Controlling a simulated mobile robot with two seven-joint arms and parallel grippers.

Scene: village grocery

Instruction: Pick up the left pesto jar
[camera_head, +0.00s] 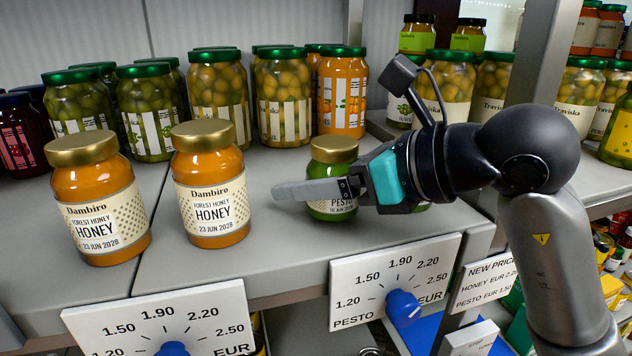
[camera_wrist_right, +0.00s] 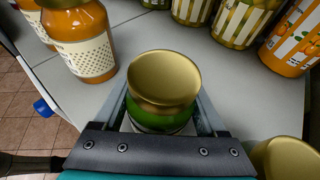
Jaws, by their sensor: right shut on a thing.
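The left pesto jar (camera_head: 334,150) has a gold lid and a green body, and its label is partly covered by a finger. It is upright at the shelf's front part, right of the honey jars; I cannot tell any gap under it. My right gripper (camera_head: 308,188) comes from the right and is shut on this jar, one finger across its front. In the right wrist view the jar (camera_wrist_right: 163,82) sits between both fingers (camera_wrist_right: 165,108). A second gold-lidded jar (camera_wrist_right: 286,158) stands beside the gripper there; in the head view it is mostly hidden. My left gripper is not in view.
Two honey jars (camera_head: 97,200) (camera_head: 210,195) stand left on the grey shelf (camera_head: 275,250). Green-lidded olive jars (camera_head: 218,90) and an orange jar (camera_head: 342,95) line the back. A shelf post (camera_head: 540,60) rises behind my right arm. Price dials (camera_head: 403,308) hang below the shelf edge.

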